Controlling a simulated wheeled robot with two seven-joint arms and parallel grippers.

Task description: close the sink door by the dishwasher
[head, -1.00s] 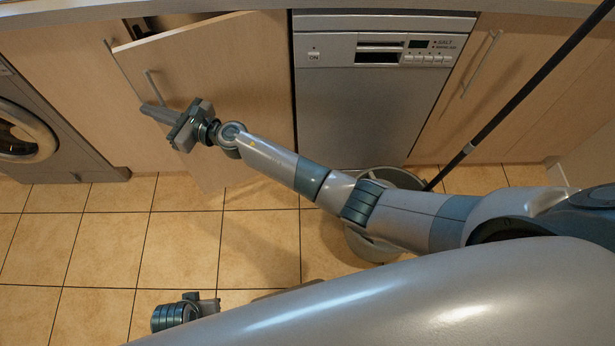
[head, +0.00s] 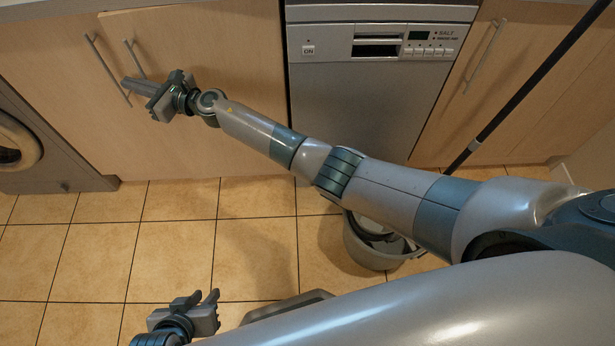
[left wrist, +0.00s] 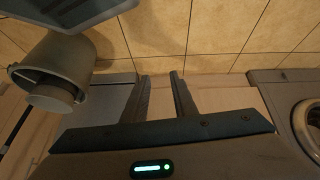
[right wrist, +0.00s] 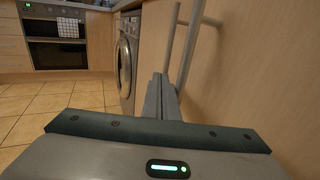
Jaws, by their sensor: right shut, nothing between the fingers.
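The sink door (head: 225,90) is the pale wooden door left of the dishwasher (head: 375,105).
A washing machine (head: 40,150) stands at the left. A neighbouring cabinet handle (head: 107,70) is left of the door. A grey bucket (head: 370,255) stands on the floor below my right arm, with a dark pole (head: 510,95) to its right. Tiled floor (head: 100,250) at left is free.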

